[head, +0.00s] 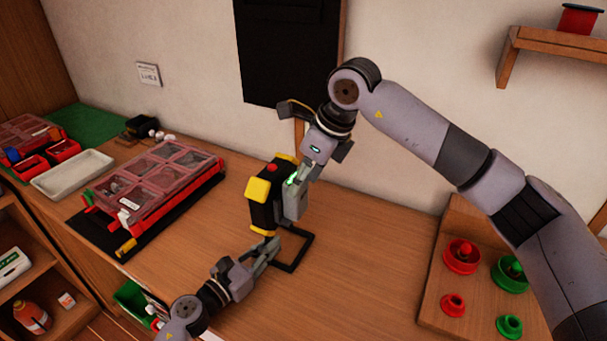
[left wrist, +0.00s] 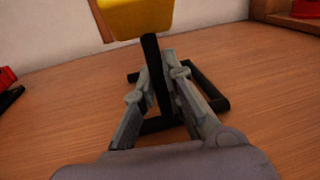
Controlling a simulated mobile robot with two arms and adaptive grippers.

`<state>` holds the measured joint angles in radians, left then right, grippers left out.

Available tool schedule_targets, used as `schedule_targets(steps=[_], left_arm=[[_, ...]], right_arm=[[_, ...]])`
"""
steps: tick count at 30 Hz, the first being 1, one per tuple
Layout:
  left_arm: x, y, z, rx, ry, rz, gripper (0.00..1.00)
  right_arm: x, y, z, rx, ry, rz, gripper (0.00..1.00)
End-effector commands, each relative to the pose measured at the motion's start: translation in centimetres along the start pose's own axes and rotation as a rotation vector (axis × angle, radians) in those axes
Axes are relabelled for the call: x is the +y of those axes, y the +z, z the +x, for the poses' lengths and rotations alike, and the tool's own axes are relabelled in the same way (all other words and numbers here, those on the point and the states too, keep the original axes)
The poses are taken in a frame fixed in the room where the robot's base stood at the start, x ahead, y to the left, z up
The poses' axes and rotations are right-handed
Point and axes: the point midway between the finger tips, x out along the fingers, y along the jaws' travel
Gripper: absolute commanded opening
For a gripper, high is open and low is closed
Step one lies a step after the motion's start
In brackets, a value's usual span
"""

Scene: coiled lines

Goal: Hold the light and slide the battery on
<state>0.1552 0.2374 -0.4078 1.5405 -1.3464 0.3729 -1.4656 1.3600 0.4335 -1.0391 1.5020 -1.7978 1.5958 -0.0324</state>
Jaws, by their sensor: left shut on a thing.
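The work light (head: 262,205), black with yellow ends and a red button on top, is on the bench with its black wire stand (head: 303,250). My left gripper (head: 268,247) comes from the lower left and is shut on the light's black stand just under the body. In the left wrist view its fingers (left wrist: 160,88) close around a black bar below the light's yellow end (left wrist: 138,15). The grey battery (head: 294,203) with a green mark is against the light's right side. My right gripper (head: 299,176) reaches down from above, its fingers at the battery's top, apparently shut on it.
A red organiser case with clear lids (head: 160,175) lies on a dark mat to the left, near a white tray (head: 72,174). A wooden board with red and green round parts (head: 461,256) stands at the right. Bench between is mostly clear.

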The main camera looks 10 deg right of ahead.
Motion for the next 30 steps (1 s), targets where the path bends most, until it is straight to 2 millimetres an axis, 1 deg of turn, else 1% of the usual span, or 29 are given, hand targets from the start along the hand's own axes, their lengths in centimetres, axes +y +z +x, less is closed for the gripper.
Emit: schedule_targets(steps=[3,4,6,14,21,24,26,29,30], left_arm=[[0.0,-0.1,0.0,0.002,0.001,-0.001,0.00],[0.0,-0.1,0.0,0.002,0.001,-0.001,0.00],[0.0,-0.1,0.0,0.002,0.001,-0.001,0.00],[0.0,-0.1,0.0,0.002,0.001,-0.001,0.00],[0.0,-0.1,0.0,0.002,0.001,-0.001,0.00],[0.0,-0.1,0.0,0.002,0.000,-0.001,0.00],[0.0,-0.1,0.0,0.002,0.000,-0.001,0.00],[0.0,-0.1,0.0,0.002,0.001,-0.001,0.00],[0.0,-0.1,0.0,0.002,0.001,-0.001,0.00]], right_arm=[[0.0,-0.1,0.1,-0.001,-0.001,0.000,0.00],[0.0,0.0,0.1,-0.002,-0.001,-0.001,0.47],[0.0,0.0,0.1,-0.001,-0.001,0.000,0.51],[0.0,-0.1,0.2,0.000,0.000,0.000,0.69],[0.0,-0.1,0.3,0.002,0.001,0.000,0.69],[0.0,-0.1,0.0,0.001,0.000,0.000,0.69],[-0.1,-0.1,-0.5,0.001,-0.001,0.001,0.69],[-0.1,-0.1,-2.0,0.000,-0.002,0.000,0.69],[-0.1,0.0,-2.8,-0.001,-0.003,0.000,0.69]])
